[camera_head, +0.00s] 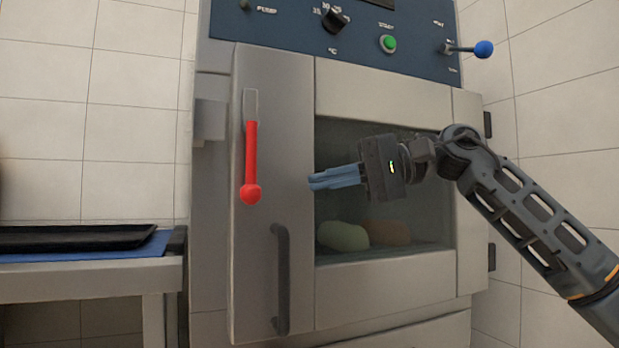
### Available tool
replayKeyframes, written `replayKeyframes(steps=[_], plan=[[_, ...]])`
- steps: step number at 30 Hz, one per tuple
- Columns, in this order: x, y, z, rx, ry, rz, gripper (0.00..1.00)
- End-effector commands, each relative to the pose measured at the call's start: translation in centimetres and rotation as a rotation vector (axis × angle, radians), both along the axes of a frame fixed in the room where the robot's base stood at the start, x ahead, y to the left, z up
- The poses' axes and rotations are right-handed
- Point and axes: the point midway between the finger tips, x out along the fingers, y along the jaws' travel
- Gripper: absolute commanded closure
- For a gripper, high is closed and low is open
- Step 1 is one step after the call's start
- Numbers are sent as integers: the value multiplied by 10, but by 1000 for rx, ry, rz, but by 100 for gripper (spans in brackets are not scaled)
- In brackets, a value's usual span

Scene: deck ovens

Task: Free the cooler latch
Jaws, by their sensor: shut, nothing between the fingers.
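The cooler (390,275) is a grey metal unit whose front door has a dark window. The latch (251,160) is a red lever with a round red knob at its lower end, hanging straight down from a grey mount on the door's left part. A dark vertical handle (282,280) is below and right of it. My gripper (312,182) has blue fingers, shut and empty, pointing left in front of the window's left edge. It is right of the red knob, apart from it in the picture.
Loaf-like shapes (342,236) show behind the window. A blue control panel (300,28) above carries a black knob, a green button (388,43) and a blue-tipped lever (483,49). A table (90,284) with a dark tray (70,238) stands left.

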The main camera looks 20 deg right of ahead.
Motion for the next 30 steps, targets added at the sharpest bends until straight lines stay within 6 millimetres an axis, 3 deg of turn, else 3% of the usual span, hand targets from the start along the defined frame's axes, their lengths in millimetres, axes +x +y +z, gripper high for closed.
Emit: replayKeyframes(steps=[12, 30], plan=[[-21, -57, 1, 1, 0, -2, 100], [-24, -64, 0, 0, 0, -1, 100]])
